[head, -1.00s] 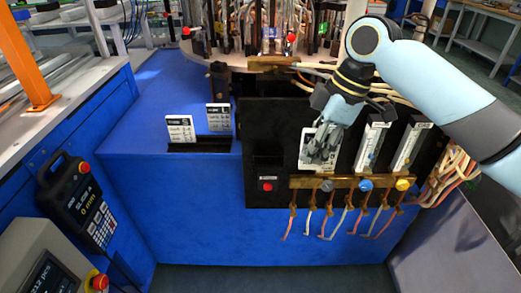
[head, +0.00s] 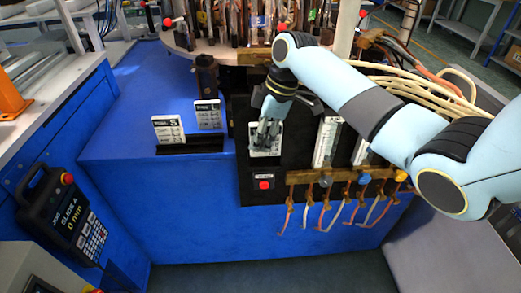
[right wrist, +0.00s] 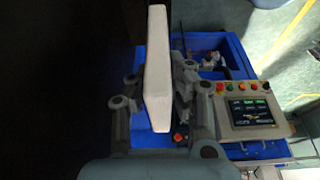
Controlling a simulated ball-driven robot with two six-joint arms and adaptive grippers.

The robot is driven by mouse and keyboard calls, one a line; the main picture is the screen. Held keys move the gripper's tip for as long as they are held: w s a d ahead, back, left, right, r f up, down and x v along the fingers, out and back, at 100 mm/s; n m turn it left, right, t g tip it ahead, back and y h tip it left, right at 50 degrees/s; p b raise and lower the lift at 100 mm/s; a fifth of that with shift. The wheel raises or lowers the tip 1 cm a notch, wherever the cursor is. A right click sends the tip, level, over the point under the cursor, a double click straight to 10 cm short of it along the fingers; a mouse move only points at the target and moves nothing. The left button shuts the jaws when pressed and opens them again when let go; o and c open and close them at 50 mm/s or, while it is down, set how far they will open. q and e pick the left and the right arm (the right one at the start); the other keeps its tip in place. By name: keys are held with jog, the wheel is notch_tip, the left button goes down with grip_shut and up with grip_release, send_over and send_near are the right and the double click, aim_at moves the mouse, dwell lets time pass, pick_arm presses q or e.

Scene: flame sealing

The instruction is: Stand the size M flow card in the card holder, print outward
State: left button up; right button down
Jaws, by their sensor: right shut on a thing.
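My right gripper (head: 267,137) is shut on a white card (head: 265,153), in front of the black panel and to the right of the card holder. In the right wrist view the card (right wrist: 157,70) is a pale upright slab seen nearly edge-on between the fingers; its print cannot be read. The card holder (head: 195,146) is a low black strip on the blue cabinet. A card marked S (head: 168,128) stands at its left, and a card marked L (head: 208,114) stands farther back at its right. My left gripper is out of view.
Flow meters (head: 327,141) with knobs and copper pipes stand on the black panel (head: 243,185) to the right. A dark post (head: 207,75) rises behind the holder. The blue top (head: 125,130) left of the holder is clear. A pendant (head: 65,215) hangs at the left.

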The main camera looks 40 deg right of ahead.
aim_at(259, 155)
notch_tip(259, 155, down, 4)
jog(key=shift+r, duration=0.2)
jog(key=shift+f, duration=0.15)
jog(key=c, duration=1.3)
grip_release()
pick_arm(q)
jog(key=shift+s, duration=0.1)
pick_arm(e)
jog(key=shift+o, duration=0.2)
jog(key=v, duration=1.2)
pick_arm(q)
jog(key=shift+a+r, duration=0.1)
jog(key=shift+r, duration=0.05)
